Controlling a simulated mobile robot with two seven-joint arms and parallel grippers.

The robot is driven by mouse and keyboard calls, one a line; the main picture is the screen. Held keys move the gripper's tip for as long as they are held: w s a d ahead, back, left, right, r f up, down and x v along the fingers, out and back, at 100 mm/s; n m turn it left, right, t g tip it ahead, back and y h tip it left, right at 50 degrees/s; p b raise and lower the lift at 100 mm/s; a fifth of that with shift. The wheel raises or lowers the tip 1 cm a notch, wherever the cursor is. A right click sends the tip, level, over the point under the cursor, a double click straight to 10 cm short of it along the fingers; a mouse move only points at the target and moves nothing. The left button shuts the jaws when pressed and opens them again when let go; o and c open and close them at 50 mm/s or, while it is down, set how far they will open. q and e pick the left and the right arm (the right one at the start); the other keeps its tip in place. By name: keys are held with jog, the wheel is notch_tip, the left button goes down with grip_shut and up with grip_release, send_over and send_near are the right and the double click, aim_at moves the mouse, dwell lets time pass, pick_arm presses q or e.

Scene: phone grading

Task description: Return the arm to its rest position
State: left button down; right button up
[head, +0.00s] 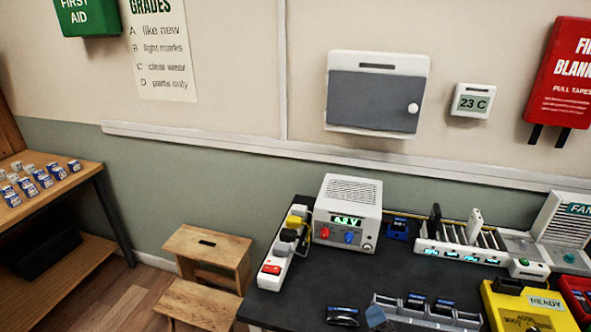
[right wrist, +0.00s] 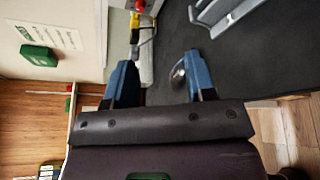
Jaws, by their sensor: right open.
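My right gripper (right wrist: 158,72) shows in the right wrist view with its two blue fingers spread apart and nothing between them. Beyond the fingers lies the dark bench top (right wrist: 185,30), with a grey rack (right wrist: 230,14) to the upper right. In the head view, a small blue-grey piece stands at the bottom edge beside the rack; I cannot tell whether it is a fingertip. The rest of the right arm is hidden there. My left gripper is in neither view.
The bench holds a power strip (head: 285,246), a power supply (head: 347,213), a charging rack (head: 462,252), a grey slotted rack (head: 440,318) and a yellow READY bin (head: 530,310). Wooden stools (head: 210,250) stand left of it. Bare bench lies mid-table.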

jog(key=shift+m, duration=0.9)
jog(key=m, duration=0.2)
jog(key=w+m, duration=0.1)
jog(key=m, duration=0.1)
jog(key=shift+w, duration=0.1)
jog(key=m, duration=0.2)
jog(key=shift+s+d+m+g, duration=0.2)
jog(key=shift+d+m+g, duration=0.1)
jog(key=shift+m, duration=0.1)
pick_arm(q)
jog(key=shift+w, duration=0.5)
pick_arm(e)
jog(key=s+d+f+m+g, duration=0.1)
jog(key=s+d+f+m, duration=0.2)
jog(key=s+m, duration=0.4)
jog(key=s+d+f+m+g+h, duration=0.1)
jog(key=s+d+f+m, duration=0.3)
jog(key=s+m, duration=0.4)
jog(key=shift+s+d+m+g+h, duration=0.3)
jog(key=shift+s+d+g, duration=0.05)
jog(key=shift+d+g, duration=0.45)
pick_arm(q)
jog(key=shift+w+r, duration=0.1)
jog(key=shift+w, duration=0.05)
pick_arm(e)
jog(key=shift+f, duration=0.1)
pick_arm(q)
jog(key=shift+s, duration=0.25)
